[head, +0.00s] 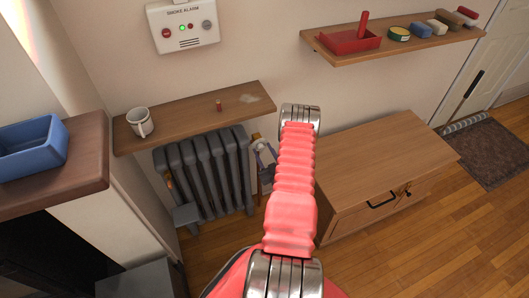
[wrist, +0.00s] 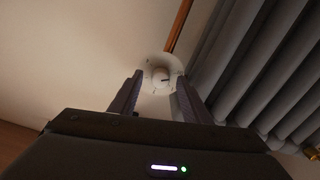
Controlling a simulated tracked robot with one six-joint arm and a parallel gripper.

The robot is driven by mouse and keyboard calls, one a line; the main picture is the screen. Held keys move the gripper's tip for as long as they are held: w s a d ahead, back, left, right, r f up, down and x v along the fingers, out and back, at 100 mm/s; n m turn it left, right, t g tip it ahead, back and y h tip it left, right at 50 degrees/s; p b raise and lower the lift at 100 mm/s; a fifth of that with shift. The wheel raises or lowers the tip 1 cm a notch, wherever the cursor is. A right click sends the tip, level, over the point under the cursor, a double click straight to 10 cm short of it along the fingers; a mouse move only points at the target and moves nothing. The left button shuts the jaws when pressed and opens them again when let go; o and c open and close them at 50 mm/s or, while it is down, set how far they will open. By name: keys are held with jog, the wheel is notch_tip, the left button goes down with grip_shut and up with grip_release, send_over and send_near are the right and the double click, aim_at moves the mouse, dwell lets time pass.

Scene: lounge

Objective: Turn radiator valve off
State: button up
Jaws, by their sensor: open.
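The radiator valve (wrist: 161,77) is a pale round knob with a dark mark, on a light disc below a copper-coloured pipe in the wrist view. My gripper (wrist: 156,84) is open, with one dark finger on each side of the knob. The knob shows between the fingertips; I cannot tell whether they touch it. The grey ribbed radiator (head: 205,172) stands under a wooden shelf in the head view, and its fins (wrist: 255,60) fill the right of the wrist view. In the head view my red arm reaches toward the radiator's right end, where the valve is not clearly visible.
The wooden shelf (head: 190,122) above the radiator bears a white mug (head: 140,122) and a small red-brown item (head: 219,106). A wooden cabinet (head: 375,165) stands right of my arm. A brass fitting (wrist: 312,153) shows at lower right in the wrist view. Floor is clear before the cabinet.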

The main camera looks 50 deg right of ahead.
jog(key=v, duration=1.3)
jog(key=shift+s, duration=0.25)
jog(key=shift+a+f, duration=0.1)
jog(key=shift+f, duration=0.1)
jog(key=s+a+f+m+g+y, duration=0.1)
jog(key=s+a+f+g+y, duration=0.15)
jog(key=f+g, duration=0.35)
jog(key=s+a+f+m+g+y, duration=0.1)
jog(key=s+f+g+y, duration=0.25)
jog(key=f, duration=0.35)
jog(key=w+a+r+g+y, duration=0.1)
jog(key=a+r+g, duration=0.15)
jog(key=r, duration=0.75)
jog(key=w+a+r+g+y, duration=0.15)
jog(key=a+r, duration=0.25)
jog(key=r, duration=0.6)
jog(key=w+a+r+g, duration=0.15)
jog(key=a+r, duration=0.25)
jog(key=r, duration=0.6)
jog(key=a+r+n+t, duration=0.5)
jog(key=a+r, duration=2.3)
jog(key=r, duration=0.1)
jog(key=shift+w+r+n+y, duration=0.25)
jog(key=shift+r+n+y, duration=0.1)
jog(key=shift+n, duration=0.05)
